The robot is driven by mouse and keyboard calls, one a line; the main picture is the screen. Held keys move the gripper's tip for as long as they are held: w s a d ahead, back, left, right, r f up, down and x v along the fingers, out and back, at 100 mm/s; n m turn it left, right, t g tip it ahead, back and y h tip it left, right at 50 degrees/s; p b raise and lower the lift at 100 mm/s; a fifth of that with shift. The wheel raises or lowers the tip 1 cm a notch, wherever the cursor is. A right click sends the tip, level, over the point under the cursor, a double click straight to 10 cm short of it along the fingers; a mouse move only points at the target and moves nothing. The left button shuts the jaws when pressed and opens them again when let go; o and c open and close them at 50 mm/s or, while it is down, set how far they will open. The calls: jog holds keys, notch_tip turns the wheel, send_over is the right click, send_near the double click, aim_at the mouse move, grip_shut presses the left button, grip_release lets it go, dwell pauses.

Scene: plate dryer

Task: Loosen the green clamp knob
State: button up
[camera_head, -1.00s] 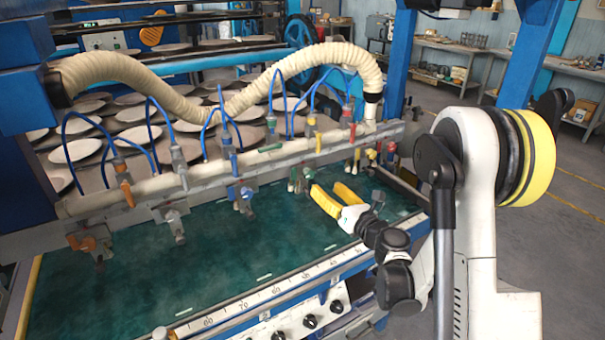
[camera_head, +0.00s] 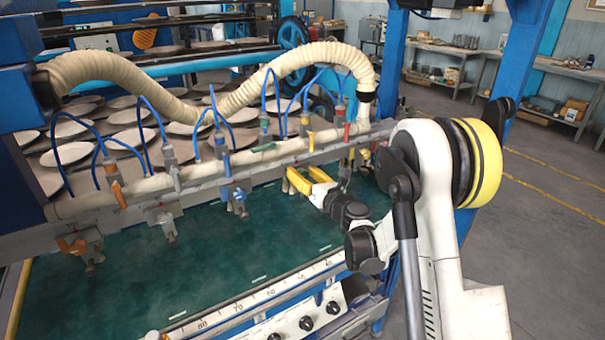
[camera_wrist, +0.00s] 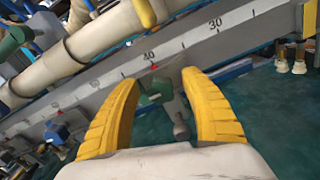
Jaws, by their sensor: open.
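The green clamp knob (camera_wrist: 152,94) shows in the wrist view on the face of the graduated bar, below a small red mark near the number 40. It lies between my gripper's two yellow fingers (camera_wrist: 160,80), a little beyond their tips, with no clear contact. A grey fitting with a round end (camera_wrist: 181,128) hangs beside it, close to the right finger. In the head view my gripper (camera_head: 301,174) is open against the lower front of the bar. I cannot make out the clamp knob there behind the fingers.
A blue clamp (camera_head: 236,195) and an orange clamp (camera_head: 74,246) sit along the bar to the left. A separate green valve handle (camera_head: 263,148) is above, on the cream pipe (camera_head: 150,187). The green bed (camera_head: 190,265) below is clear.

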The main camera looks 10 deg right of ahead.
grip_shut()
